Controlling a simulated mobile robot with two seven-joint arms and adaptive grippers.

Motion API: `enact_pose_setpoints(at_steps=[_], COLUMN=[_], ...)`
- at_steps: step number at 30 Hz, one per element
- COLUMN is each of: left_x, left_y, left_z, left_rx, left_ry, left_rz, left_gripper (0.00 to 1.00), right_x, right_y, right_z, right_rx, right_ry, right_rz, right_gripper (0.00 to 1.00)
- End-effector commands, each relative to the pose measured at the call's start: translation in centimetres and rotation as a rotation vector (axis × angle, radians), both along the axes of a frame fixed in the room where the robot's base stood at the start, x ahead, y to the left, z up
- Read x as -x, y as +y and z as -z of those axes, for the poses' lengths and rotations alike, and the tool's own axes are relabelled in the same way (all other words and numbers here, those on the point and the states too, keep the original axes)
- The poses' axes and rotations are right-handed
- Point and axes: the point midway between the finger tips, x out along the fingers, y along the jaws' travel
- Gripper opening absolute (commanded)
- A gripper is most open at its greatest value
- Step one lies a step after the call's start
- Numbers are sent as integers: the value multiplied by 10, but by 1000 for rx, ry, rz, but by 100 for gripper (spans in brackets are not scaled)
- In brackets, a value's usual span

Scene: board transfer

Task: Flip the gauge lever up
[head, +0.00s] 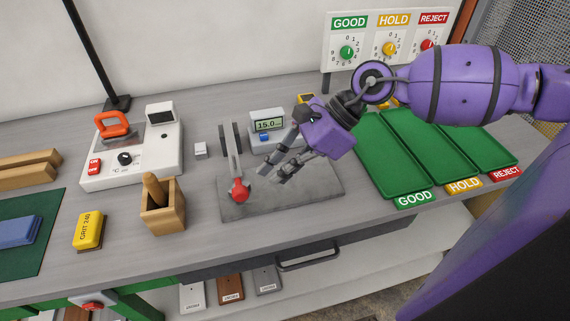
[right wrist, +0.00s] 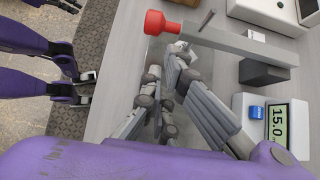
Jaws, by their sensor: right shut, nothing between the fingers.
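The gauge lever (head: 233,160) is a grey bar with a red knob (head: 239,190) at its front end. It runs from a dark upright pivot toward the table's front, low over a grey plate (head: 320,190). The lever bar also shows in the right wrist view (right wrist: 235,45). Behind it stands the gauge (head: 268,125) with a display reading 15.0 and a blue button. My right gripper (head: 265,176) is shut and empty, just right of the red knob and apart from it.
A wooden box (head: 163,212) and a yellow grit block (head: 88,231) stand to the left. A white station (head: 140,160) with an orange handle is behind them. Green trays (head: 390,165) lie to the right. Labelled dials (head: 390,40) stand at the back.

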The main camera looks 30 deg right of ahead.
Motion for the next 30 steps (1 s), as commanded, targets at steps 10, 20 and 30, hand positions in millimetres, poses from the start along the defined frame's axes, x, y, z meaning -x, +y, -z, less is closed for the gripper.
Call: enact_pose_setpoints(at_steps=[10,20,30], left_x=[-10,-7,1], left_y=[-3,-2,0], left_z=[2,3,8], left_rx=[2,2,1], left_ry=[-15,-11,4], left_rz=[5,2,-1], left_gripper=[0,0,0], right_x=[-10,-10,-11], right_y=[32,35,41], right_z=[33,37,32], right_rx=[-2,1,-18], right_ry=[-3,-2,51], right_rz=[-1,1,0], right_gripper=[0,0,0])
